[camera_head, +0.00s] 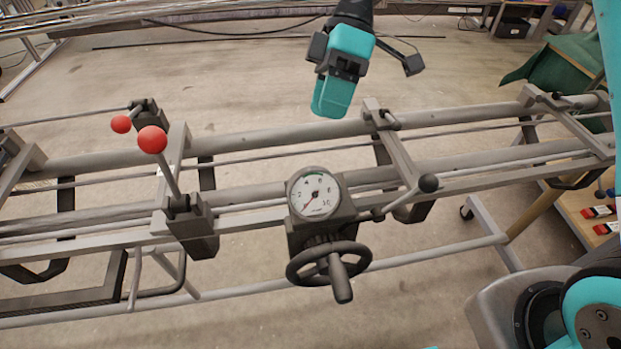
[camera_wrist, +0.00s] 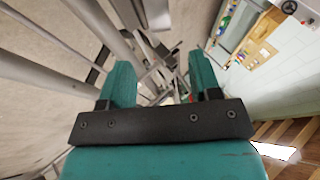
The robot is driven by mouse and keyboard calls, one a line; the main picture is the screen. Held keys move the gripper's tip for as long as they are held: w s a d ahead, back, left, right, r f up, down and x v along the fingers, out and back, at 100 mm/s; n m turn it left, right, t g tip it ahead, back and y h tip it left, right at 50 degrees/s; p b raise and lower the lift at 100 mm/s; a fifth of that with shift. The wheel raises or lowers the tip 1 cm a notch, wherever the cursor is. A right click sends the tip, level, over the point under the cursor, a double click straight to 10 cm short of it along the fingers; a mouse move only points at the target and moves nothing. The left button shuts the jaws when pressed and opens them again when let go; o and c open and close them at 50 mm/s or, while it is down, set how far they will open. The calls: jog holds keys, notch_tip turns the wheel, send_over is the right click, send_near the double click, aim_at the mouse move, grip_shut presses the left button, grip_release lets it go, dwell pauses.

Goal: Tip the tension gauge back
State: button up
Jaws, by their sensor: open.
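The tension gauge (camera_head: 315,194) is a round white dial in a dark housing on the front rails of the metal frame, in the middle of the head view. Its face points up toward the head camera, and its needle points to the lower left. A dark handwheel (camera_head: 328,263) with a grip sits just below it. My gripper (camera_head: 331,104) is above and behind the gauge, beyond the rear rail, clear of it and holding nothing. In the wrist view my gripper (camera_wrist: 162,75) shows two teal fingers apart. I cannot make out the gauge there.
Left of the gauge stands a lever with a red ball knob (camera_head: 152,140), with another red knob (camera_head: 121,124) behind it. Long rails (camera_head: 260,140) run across. A green cloth (camera_head: 570,70) hangs at the upper right.

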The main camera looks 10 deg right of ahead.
aim_at(311, 168)
jog(key=b+x, duration=0.2)
jog(key=x, duration=0.8)
jog(key=shift+s+f+b, duration=0.1)
jog(key=shift+s+b, duration=0.05)
jog(key=shift+b, duration=0.2)
